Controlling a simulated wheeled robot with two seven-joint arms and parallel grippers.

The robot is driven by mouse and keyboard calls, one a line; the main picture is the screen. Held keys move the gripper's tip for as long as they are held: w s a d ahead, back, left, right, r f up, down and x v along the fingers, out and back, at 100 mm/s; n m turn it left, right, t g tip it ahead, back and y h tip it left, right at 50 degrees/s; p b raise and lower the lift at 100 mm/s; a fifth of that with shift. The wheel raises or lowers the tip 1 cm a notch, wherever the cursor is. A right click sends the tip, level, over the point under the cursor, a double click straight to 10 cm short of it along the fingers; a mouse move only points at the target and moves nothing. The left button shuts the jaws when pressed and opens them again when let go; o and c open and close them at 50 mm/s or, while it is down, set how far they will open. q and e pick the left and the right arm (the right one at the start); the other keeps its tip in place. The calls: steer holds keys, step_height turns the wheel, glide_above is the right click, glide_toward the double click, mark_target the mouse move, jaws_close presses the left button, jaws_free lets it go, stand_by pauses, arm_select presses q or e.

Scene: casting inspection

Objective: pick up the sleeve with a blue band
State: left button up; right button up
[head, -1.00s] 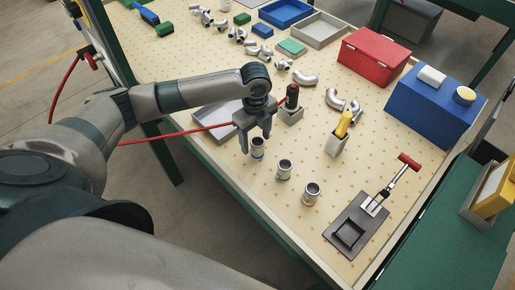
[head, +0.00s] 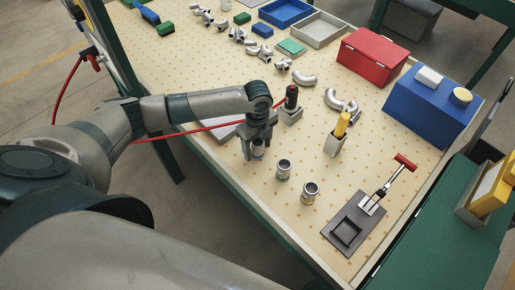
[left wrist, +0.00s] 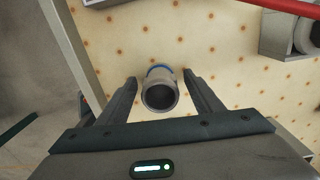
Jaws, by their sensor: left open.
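The sleeve with a blue band (left wrist: 160,92) is a grey metal tube standing upright, its blue band showing at the far side in the left wrist view. It also shows in the head view (head: 258,150), partly hidden by my gripper. My left gripper (head: 256,152) points down over it, open, with one finger on each side. In the left wrist view the sleeve lies between the fingers (left wrist: 160,80), with a gap visible on both sides. Two similar sleeves stand to the right, a middle one (head: 283,168) and a nearer one (head: 309,192). My right gripper is not in view.
A dark clamp plate (head: 352,224) lies at front right. Bare pegboard surrounds the sleeves.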

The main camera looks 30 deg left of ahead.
mark_target(257, 143)
arm_select(q)
steer(key=c, duration=1.4)
steer(key=shift+c, duration=0.2)
steer(key=shift+r, duration=0.1)
steer(key=shift+w+r+b, duration=0.1)
steer(key=shift+r+b, duration=0.3)
steer(key=shift+r, duration=0.1)
steer(key=r, duration=0.1)
steer(key=r+b, duration=0.1)
steer(key=r, duration=0.1)
steer(key=shift+w+a+r+b, duration=0.15)
steer(key=shift+w+a+b, duration=0.2)
steer(key=shift+w+a, duration=0.05)
steer(key=w+a+r+b, duration=0.4)
steer(key=w+a+r, duration=0.2)
steer(key=w+a, duration=0.1)
steer(key=shift+w+r, duration=0.3)
steer(key=shift+w, duration=0.1)
